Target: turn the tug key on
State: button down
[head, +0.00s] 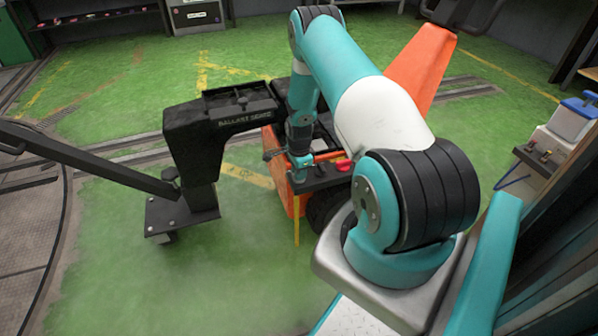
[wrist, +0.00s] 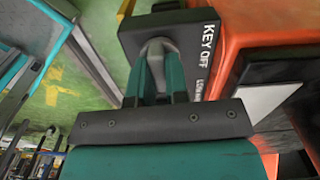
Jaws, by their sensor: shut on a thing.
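The tug (head: 418,75) is an orange vehicle beyond my arm in the head view. Its dark control panel (head: 325,178) faces my arm. In the wrist view the panel (wrist: 135,32) carries white lettering that reads "KEY OFF", with a smaller line beside it partly hidden. A grey key (wrist: 157,47) stands out from the panel. My gripper (wrist: 158,62) is shut on the key, with one teal finger on each side. In the head view my gripper (head: 301,168) is small and at the panel; the key itself cannot be made out there.
A red button (head: 344,164) is on the panel right of my gripper. Green floor (head: 240,270) is open in front. A bench with a blue-lidded box (head: 575,118) is at right.

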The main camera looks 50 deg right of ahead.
jog(key=shift+w+m, duration=0.1)
jog(key=shift+m, duration=0.2)
dwell(0.4)
jog(key=c, duration=1.1)
grip_release()
notch_tip(320, 180, up, 17)
jog(key=p, duration=0.3)
jog(key=shift+r, duration=0.2)
